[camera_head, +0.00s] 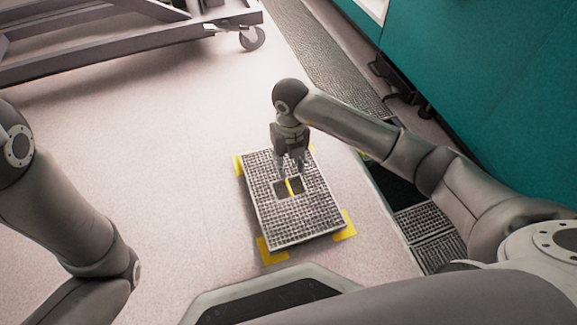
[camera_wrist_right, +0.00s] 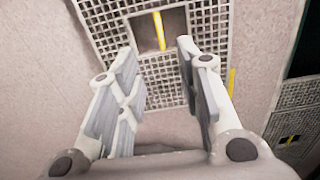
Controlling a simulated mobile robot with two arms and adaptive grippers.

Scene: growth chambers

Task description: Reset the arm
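My right arm reaches in from the right in the head view. My right gripper (camera_head: 291,170) points down above a grey floor grate (camera_head: 312,222) with yellow corner marks. In the right wrist view, my right gripper (camera_wrist_right: 160,62) has its two fingers spread apart with nothing between them. The grate (camera_wrist_right: 100,22) lies beyond the fingertips, with a dark square opening and a yellow bar in it. My left arm (camera_head: 60,215) shows at the left edge of the head view, bent down; its gripper is out of frame.
A grey wheeled frame (camera_head: 130,45) stands at the upper left, with a caster (camera_head: 251,38). A teal wall or cabinet (camera_head: 490,80) fills the upper right. A grated floor channel (camera_head: 330,65) runs beside it, with a dark open part (camera_head: 392,188). Pale floor (camera_head: 170,150) is clear at centre left.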

